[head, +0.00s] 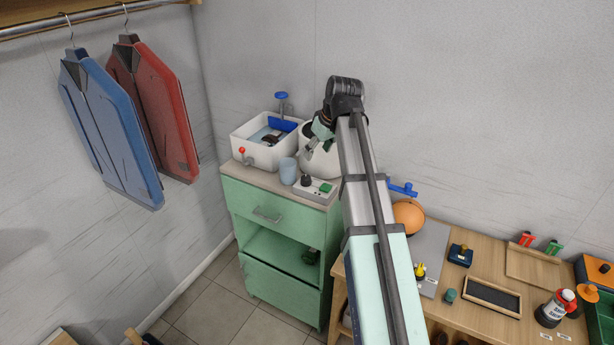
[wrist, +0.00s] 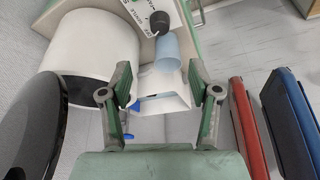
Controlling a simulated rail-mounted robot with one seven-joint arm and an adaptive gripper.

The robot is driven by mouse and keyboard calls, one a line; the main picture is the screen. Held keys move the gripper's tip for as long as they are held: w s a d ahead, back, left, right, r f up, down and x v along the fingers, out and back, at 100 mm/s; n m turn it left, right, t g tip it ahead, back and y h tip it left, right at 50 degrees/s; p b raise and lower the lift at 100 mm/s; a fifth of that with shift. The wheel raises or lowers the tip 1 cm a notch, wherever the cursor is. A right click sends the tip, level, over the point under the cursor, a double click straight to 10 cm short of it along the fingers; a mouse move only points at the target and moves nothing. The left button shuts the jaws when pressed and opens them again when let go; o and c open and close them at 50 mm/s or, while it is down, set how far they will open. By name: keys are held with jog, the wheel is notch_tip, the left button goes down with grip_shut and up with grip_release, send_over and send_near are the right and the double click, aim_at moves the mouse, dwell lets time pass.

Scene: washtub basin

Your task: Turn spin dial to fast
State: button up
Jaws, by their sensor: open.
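The spin dial (head: 306,180) is a small black knob on a pale control panel (head: 314,193) at the front right of the green cabinet's top. In the wrist view the dial (wrist: 159,21) shows at the top, with partly legible lettering on the panel (wrist: 137,12) beside it. Which mark it points to is too small to tell. My gripper (head: 313,150) is above and behind the panel, next to the white drum (head: 322,163). In the wrist view its two green-padded fingers (wrist: 160,82) are spread apart with nothing between them. It is clear of the dial.
A pale blue cup (head: 288,171) stands close beside the panel. A wooden table (head: 483,250) with several objects is at the right.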

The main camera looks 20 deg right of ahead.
aim_at(306, 178)
jog(key=p+x, duration=0.2)
jog(key=x, duration=1.2)
jog(key=shift+p, duration=0.35)
jog(key=c, duration=1.2)
